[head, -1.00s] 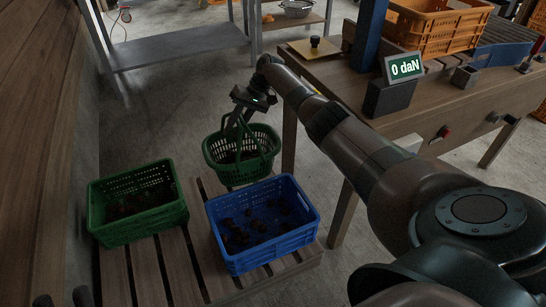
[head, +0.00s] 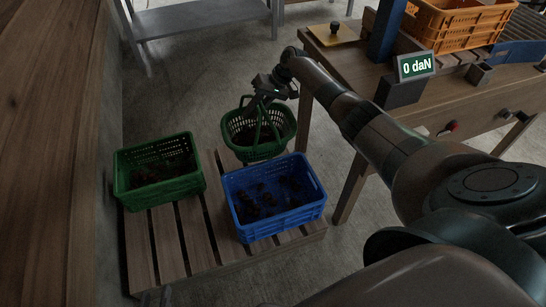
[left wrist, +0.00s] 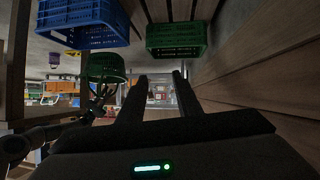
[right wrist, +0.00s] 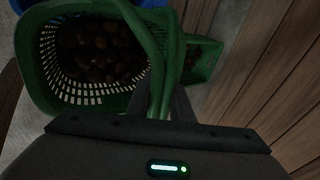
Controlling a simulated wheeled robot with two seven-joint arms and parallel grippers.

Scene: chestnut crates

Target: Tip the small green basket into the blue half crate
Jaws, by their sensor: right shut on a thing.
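The small green basket (head: 258,151) hangs upright by its handle, just behind the blue half crate (head: 275,224) and above the floor. My right gripper (head: 268,90) is shut on the basket handle; the right wrist view shows the handle (right wrist: 158,60) between the fingers. Brown chestnuts lie inside the basket (right wrist: 45,65) in that view. The blue half crate stands on the pallet with some chestnuts in it. My left gripper (left wrist: 163,88) is open and empty in the left wrist view; only its tips show at the head view's bottom edge.
A green crate (head: 165,192) with chestnuts stands on the slatted pallet (head: 190,245), left of the blue one. A wooden bench (head: 345,190) with a "0 daN" display (head: 416,66) stands at right. A wooden wall (head: 60,130) closes the left side.

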